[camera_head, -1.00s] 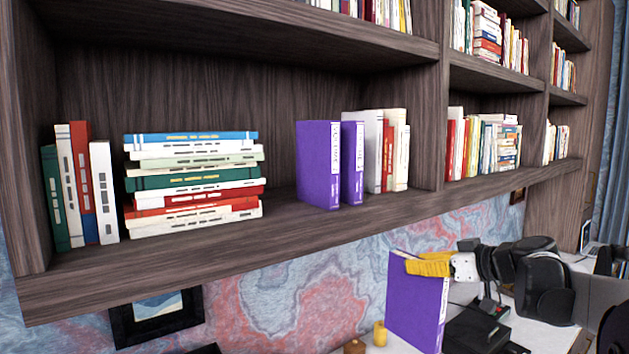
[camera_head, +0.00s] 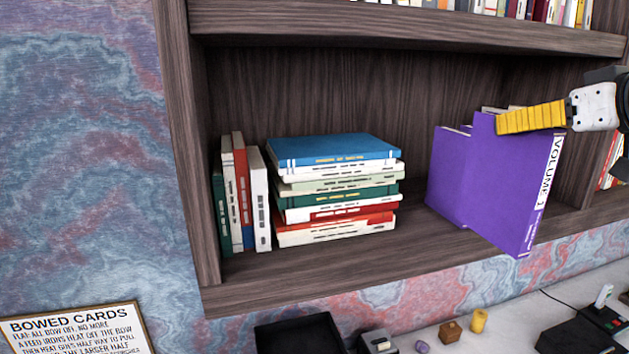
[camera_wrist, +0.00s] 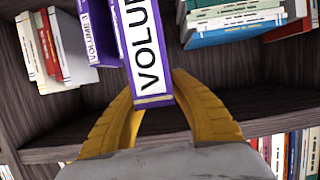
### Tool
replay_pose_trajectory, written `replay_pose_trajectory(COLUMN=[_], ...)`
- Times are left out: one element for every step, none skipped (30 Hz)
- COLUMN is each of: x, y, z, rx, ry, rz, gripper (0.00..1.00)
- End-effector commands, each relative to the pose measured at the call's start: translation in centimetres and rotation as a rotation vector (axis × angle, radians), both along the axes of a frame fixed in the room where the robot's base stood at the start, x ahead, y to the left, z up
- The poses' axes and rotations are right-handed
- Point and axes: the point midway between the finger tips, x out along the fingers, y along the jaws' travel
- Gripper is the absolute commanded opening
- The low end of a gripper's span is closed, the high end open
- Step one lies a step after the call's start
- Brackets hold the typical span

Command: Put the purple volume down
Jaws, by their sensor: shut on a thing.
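The held purple volume (camera_head: 505,190) is upright and slightly tilted, with a white spine label reading VOLUME; its number is hard to read. My gripper (camera_head: 505,122) has its yellow fingers closed on the volume's upper part. The volume is in front of the shelf (camera_head: 330,268), its lower end reaching past the shelf's front edge. Other purple volume covers (camera_head: 450,180) stand behind it on the shelf, partly hidden. In the wrist view the held volume (camera_wrist: 150,60) sits between the fingers, with another purple volume (camera_wrist: 95,35) to its left.
A stack of lying books (camera_head: 340,215) is left of the purple volumes, with bare shelf between them. Several upright books (camera_head: 240,195) lean at the far left. Below are a black tray (camera_head: 300,335), small blocks (camera_head: 450,332) and a framed sign (camera_head: 75,330).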

Motion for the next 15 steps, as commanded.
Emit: replay_pose_trajectory(x=[0.2, 0.3, 0.7, 1.1, 1.5, 2.2, 2.7, 3.2, 4.0, 4.6, 5.3, 6.2, 6.9, 7.7, 8.7], y=[0.2, 0.2, 0.3, 0.4, 0.5, 0.6, 0.8, 0.9, 1.0, 1.1, 1.3, 1.5, 1.6, 1.8, 2.0], z=[0.4, 0.5, 0.5, 0.5, 0.5, 0.5, 0.5, 0.5, 0.5, 0.5, 0.5, 0.6, 0.6, 0.6, 0.6], rx=[0.0, 0.0, 0.0, 0.0, 0.001, 0.001, 0.0, -0.001, -0.001, 0.0, 0.0, 0.001, 0.0, 0.0, 0.0], ry=[-0.001, -0.001, -0.001, -0.001, -0.001, -0.001, -0.001, -0.001, 0.0, -0.001, -0.001, -0.001, -0.001, 0.0, -0.001], rz=[0.0, 0.0, 0.0, 0.002, 0.002, 0.002, 0.003, 0.004, 0.004, 0.003, 0.003, 0.004, 0.003, 0.004, 0.004], gripper=[0.0, 0.0, 0.0, 0.0, 0.0, 0.0, 0.0, 0.0, 0.0, 0.0, 0.0, 0.0, 0.0, 0.0, 0.0])
